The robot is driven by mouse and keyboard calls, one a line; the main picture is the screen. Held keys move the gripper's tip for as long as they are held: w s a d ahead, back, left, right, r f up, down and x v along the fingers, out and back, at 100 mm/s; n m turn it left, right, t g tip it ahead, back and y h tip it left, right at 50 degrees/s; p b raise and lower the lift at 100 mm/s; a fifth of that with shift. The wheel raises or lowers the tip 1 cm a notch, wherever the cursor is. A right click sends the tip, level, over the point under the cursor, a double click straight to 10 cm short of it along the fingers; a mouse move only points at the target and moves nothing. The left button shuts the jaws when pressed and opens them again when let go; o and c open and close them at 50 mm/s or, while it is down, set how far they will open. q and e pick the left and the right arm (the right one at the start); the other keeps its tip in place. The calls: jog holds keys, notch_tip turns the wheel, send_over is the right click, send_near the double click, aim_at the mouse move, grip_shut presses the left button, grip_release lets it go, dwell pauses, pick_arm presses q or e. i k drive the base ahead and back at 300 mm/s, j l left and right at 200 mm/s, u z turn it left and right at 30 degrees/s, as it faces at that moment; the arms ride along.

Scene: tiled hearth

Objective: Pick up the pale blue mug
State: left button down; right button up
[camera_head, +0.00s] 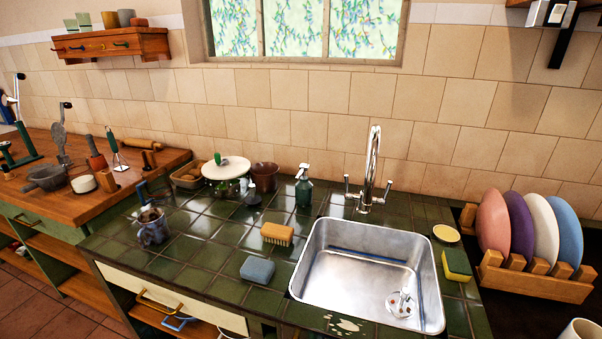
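A blue-grey mug (153,230) stands on the left part of the green tiled counter (205,255), near its front edge. It is the only bluish mug that I can make out, and its colour looks mottled. Something dark shows at its mouth; I cannot tell whether that is its inside or something in it. Neither of my grippers is in view, and nothing is seen touching the mug.
A brush (277,233) and a blue sponge (257,270) lie right of the mug, before the sink (345,268). A plate rack (535,280) is at right. Tiles around the mug are mostly clear.

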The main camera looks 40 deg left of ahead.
aim_at(152, 223)
jog(key=u, duration=2.25)
jog(key=z, duration=0.95)
jog(key=k+j+z, duration=0.1)
jog(key=j+z, duration=0.25)
jog(key=k+j+z, duration=0.1)
jog(key=z, duration=0.2)
jog(key=k+j, duration=0.05)
jog(key=j, duration=0.05)
